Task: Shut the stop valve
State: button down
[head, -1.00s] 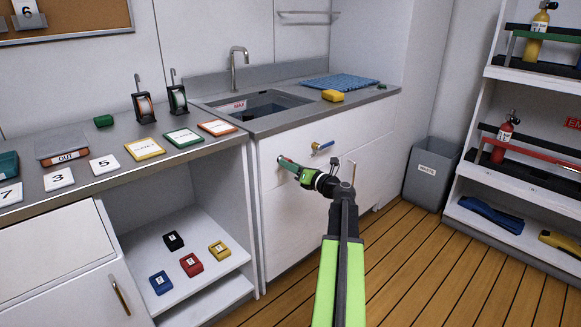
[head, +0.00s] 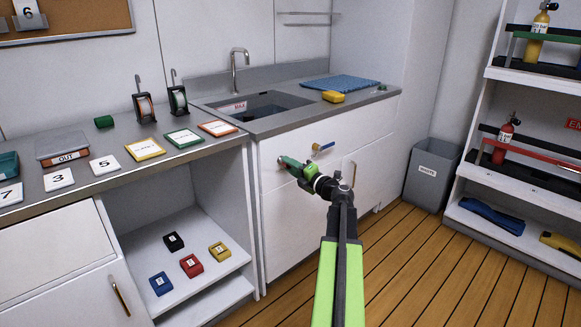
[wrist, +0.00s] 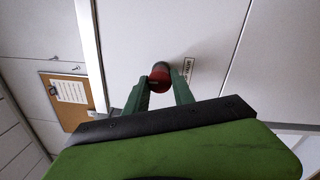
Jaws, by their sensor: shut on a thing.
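A red, round-ended handle (wrist: 159,74) with a dark end sticks out from the white cabinet front below the sink. In the wrist view it sits between the green fingertips of my gripper (wrist: 161,88), which are shut on it. In the head view my gripper (head: 288,163) is at the cabinet front, and its fingers hide most of the handle. A small label (wrist: 188,68) is beside the handle in the wrist view; its text is too blurred to read surely. A second fitting with a blue lever and brass body (head: 323,147) is on the same front, right of my gripper.
The counter with the sink (head: 262,105) is above my gripper. A grey waste bin (head: 433,175) and a white shelf unit (head: 510,190) stand to the right. An open shelf (head: 185,262) with several small coloured blocks is at the left. The wooden floor is clear.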

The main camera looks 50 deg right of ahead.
jog(key=shift+m, duration=0.4)
jog(key=c, duration=1.1)
grip_release()
jog(key=s, duration=0.5)
jog(key=s+a, duration=0.1)
jog(key=s, duration=0.5)
jog(key=s+f+b, duration=0.1)
jog(key=s, duration=0.5)
jog(key=shift+s+a, duration=0.15)
jog(key=shift+s, duration=0.05)
